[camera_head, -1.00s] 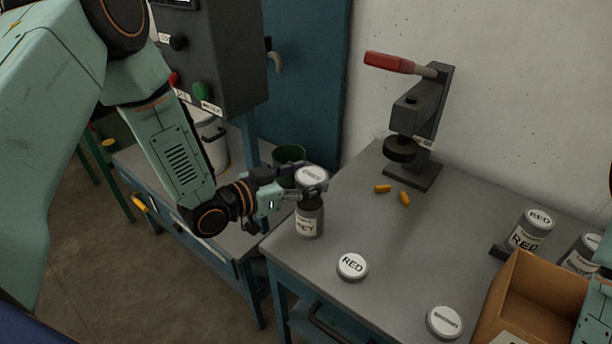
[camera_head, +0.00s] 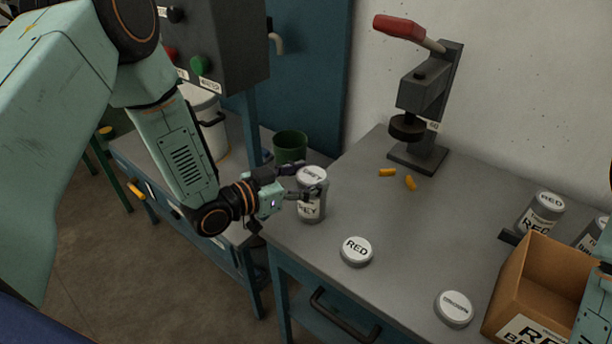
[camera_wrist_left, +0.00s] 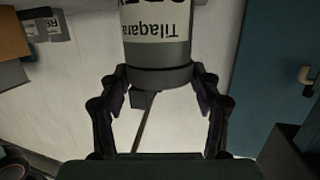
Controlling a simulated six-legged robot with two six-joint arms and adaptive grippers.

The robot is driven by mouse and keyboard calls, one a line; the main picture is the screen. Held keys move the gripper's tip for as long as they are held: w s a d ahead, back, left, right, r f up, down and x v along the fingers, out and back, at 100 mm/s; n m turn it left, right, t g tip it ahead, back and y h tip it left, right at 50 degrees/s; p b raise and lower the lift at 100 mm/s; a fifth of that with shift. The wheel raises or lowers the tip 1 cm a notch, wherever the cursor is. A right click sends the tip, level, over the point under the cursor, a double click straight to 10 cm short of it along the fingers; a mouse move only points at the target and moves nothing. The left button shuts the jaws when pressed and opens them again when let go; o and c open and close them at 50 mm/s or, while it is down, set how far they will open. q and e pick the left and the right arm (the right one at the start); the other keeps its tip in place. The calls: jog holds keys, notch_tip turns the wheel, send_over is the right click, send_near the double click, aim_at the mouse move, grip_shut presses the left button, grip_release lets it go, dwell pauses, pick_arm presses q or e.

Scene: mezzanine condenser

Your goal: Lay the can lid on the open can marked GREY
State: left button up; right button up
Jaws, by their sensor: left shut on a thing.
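The can marked GREY (camera_head: 308,213) stands upright near the left edge of the bench. The can lid (camera_head: 312,174), white-topped with a grey rim and lettered GREY, is level at the can's mouth. My left gripper (camera_head: 308,192) is shut on the lid, with a finger on either side of its rim. The left wrist view is upside down and shows the can's label (camera_wrist_left: 160,25) and the lid's rim (camera_wrist_left: 148,77) between the fingers (camera_wrist_left: 158,90). No gap shows between lid and can, but I cannot tell if the lid is fully seated. My right gripper is out of view.
A RED lid (camera_head: 357,251) and another lid (camera_head: 454,309) lie on the bench (camera_head: 395,215). A hand press (camera_head: 425,100) and orange plugs (camera_head: 387,172) stand behind. A green cup (camera_head: 290,147) is behind the gripper.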

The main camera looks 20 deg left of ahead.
pick_arm(q)
jog(key=shift+d, duration=0.1)
jog(key=o, duration=0.6)
jog(key=shift+r, duration=0.1)
jog(key=o, duration=0.4)
jog(key=shift+s, duration=0.15)
jog(key=shift+c, duration=0.2)
jog(key=shift+o, duration=0.8)
jog(key=v, duration=1.1)
jog(key=shift+s, duration=0.3)
